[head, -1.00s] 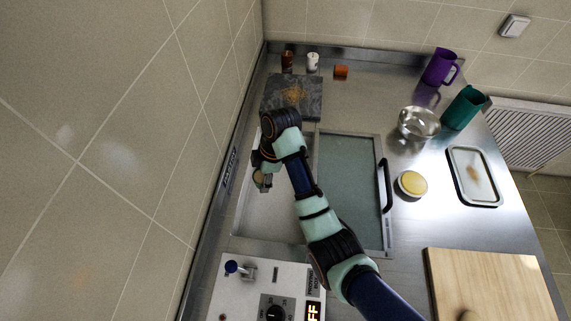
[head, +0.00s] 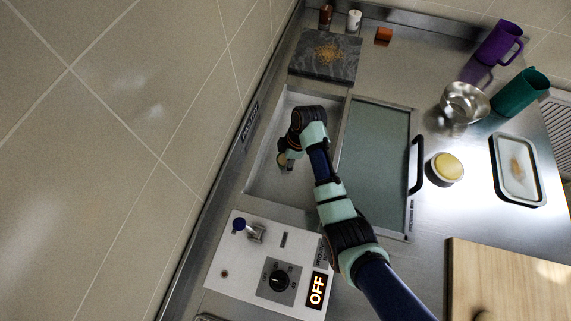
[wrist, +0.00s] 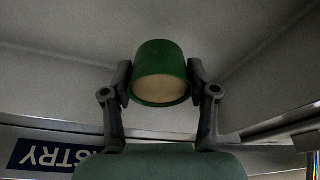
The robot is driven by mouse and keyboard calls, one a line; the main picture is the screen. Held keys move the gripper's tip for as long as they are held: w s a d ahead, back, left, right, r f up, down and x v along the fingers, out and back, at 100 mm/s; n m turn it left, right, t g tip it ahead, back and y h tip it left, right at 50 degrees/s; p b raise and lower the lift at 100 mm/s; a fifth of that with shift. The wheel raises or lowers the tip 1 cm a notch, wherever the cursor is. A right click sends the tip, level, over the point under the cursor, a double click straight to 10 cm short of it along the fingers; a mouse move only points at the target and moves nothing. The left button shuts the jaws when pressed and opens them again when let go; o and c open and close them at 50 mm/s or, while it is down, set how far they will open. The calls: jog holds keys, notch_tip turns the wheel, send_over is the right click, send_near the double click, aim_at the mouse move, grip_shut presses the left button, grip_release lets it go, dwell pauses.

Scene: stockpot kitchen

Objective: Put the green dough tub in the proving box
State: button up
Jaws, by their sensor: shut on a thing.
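The green dough tub (wrist: 160,70) sits between the two fingers of my gripper (wrist: 160,82) in the wrist view, with pale dough showing in its open end. The fingers are shut on its sides. In the head view my gripper (head: 288,160) is over or in the open left bay of the proving box (head: 268,182), and the tub is mostly hidden by the wrist. The wrist view shows plain grey walls meeting in a corner around the tub; I cannot tell whether it touches the floor. The glass lid (head: 372,165) covers the right side of the box.
A control panel (head: 262,268) reading OFF stands at the front. A dark slab (head: 325,58) lies behind the box. A round tub of yellow contents (head: 445,169), a steel bowl (head: 464,103), a tray (head: 518,170) and a wooden board (head: 500,285) are to the right.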

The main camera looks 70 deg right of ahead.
jog(key=shift+f+b, duration=0.65)
jog(key=shift+f, duration=1.45)
jog(key=shift+f, duration=0.2)
jog(key=o, duration=1.2)
jog(key=shift+o, duration=0.2)
jog(key=shift+r, duration=0.15)
jog(key=p+v, duration=0.3)
jog(key=v, duration=0.9)
jog(key=shift+w+r, duration=0.1)
